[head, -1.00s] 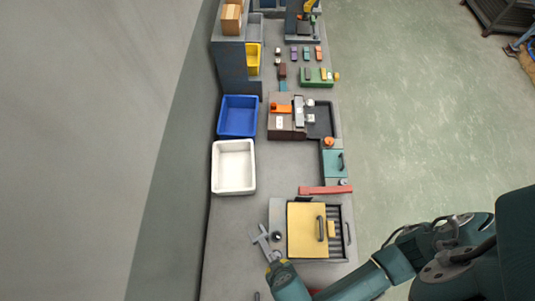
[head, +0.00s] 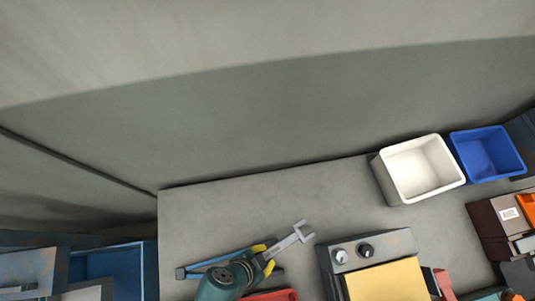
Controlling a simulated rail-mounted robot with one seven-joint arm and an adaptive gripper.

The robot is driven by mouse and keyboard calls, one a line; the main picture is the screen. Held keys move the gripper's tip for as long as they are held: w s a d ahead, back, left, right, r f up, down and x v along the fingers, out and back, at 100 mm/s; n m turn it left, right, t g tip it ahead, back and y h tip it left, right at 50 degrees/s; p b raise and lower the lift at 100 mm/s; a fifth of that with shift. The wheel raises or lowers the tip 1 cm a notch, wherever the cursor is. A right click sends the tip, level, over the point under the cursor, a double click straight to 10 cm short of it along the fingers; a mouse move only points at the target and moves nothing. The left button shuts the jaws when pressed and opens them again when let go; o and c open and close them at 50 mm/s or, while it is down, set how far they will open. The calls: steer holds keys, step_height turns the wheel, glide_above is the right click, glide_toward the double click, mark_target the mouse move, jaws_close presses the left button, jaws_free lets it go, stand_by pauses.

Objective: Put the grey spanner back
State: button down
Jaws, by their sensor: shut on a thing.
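The grey spanner (head: 287,243) shows in the head view with its open-ended jaw pointing up and to the right. My gripper (head: 264,258), with yellow fingertips, is shut on the spanner's lower-left end. The spanner is over the grey bench (head: 220,212), left of a box with two knobs (head: 352,251) and apart from it. I cannot tell how high it is above the bench. My gripper and wrist hide the spanner's far end.
A long blue and dark item (head: 210,264) lies just left of my gripper. A red item (head: 270,295) is below it. A yellow panel (head: 386,282) adjoins the knobbed box. White (head: 424,170) and blue (head: 488,153) bins stand right. Bare bench lies behind the spanner.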

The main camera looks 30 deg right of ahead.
steer(key=b, duration=0.4)
glide_above(259, 193)
steer(key=s+a, duration=0.1)
steer(key=a, duration=0.1)
steer(key=f, duration=0.3)
steer(key=shift+w+d+b, duration=0.1)
steer(key=shift+w+b, duration=0.1)
steer(key=shift+b, duration=0.2)
steer(key=f+b, duration=0.1)
steer(key=f, duration=0.3)
steer(key=shift+w, duration=0.2)
steer(key=shift+w+d+r, duration=0.1)
steer(key=c, duration=1.1)
jaws_free()
steer(key=shift+o, duration=0.2)
steer(key=p+v, duration=0.2)
steer(key=v, duration=1)
steer(key=shift+p, duration=0.4)
